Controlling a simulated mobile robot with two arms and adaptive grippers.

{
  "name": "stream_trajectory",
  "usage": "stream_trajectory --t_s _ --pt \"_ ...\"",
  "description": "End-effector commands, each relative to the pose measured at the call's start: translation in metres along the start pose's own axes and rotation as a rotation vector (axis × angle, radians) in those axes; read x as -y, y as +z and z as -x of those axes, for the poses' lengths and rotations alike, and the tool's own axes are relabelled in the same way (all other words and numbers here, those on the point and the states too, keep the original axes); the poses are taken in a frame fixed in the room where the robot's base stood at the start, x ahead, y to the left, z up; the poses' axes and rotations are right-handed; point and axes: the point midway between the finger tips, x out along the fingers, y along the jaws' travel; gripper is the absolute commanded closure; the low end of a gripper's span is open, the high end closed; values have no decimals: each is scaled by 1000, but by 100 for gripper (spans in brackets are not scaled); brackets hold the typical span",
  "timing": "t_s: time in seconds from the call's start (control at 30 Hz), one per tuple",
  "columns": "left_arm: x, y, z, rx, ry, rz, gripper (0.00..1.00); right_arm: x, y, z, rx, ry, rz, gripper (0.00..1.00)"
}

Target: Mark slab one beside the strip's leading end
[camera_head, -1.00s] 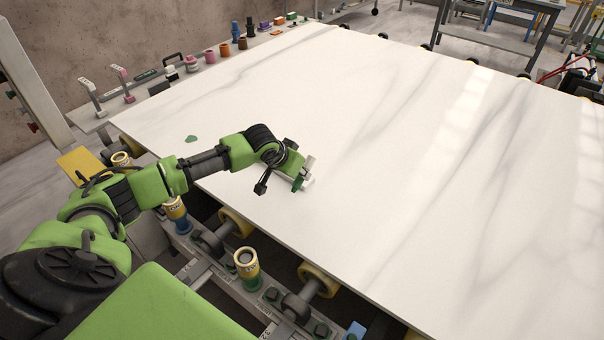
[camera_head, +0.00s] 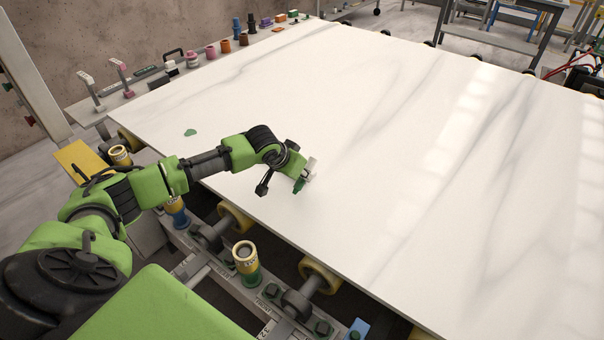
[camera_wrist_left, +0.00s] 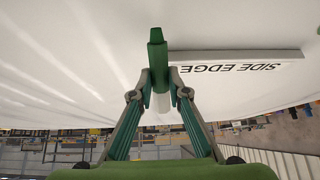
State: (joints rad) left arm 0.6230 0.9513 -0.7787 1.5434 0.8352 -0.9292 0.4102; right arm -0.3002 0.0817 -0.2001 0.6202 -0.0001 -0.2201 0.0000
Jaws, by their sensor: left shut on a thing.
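The slab (camera_head: 420,170) is a large white stone sheet with grey veins, lying on rollers. My left gripper (camera_head: 302,178) is over its near part. In the left wrist view the gripper (camera_wrist_left: 159,90) is shut on a green marker (camera_wrist_left: 157,55), which stands out past the fingertips. A pale strip (camera_wrist_left: 290,55) lettered "SIDE EDGE", upside down in that view, lies right beside the marker. I cannot tell whether the marker's tip touches the slab. In the head view the strip is not clearly made out near the gripper. My right gripper is not in view.
A small green patch (camera_head: 190,132) is on the slab's left part. Several small pots and tools stand on a ledge (camera_head: 140,95) along the wall. Yellow-topped cups (camera_head: 246,255) and rollers (camera_head: 320,278) line the near edge. The slab's right side is clear.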

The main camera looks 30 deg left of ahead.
Motion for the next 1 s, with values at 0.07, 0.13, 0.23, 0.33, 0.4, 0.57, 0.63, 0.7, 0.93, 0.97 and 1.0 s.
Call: stream_trajectory --t_s 0.07,0.13,0.23,0.33,0.4,0.57,0.63,0.7,0.93,0.97,1.0 --pt "0 0 0 0 0 0 100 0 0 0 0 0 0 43" --pt "0 0 -1 0 0 0 100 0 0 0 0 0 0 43" --pt "0 1 -2 0 0 0 100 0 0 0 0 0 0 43" --pt "0 2 -2 0 0 0 100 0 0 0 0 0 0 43" --pt "0 2 -3 0 0 0 100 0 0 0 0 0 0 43" --pt "0 3 -5 0 0 0 100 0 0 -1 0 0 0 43" --pt "0 4 -5 0 0 0 100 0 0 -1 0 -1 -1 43" --pt "0 4 -6 0 0 0 100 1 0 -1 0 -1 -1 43" --pt "0 6 -8 0 0 0 100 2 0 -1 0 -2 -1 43" --pt "0 6 -9 0 0 0 100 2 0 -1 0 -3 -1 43" --pt "0 6 -9 0 0 0 100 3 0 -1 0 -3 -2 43"
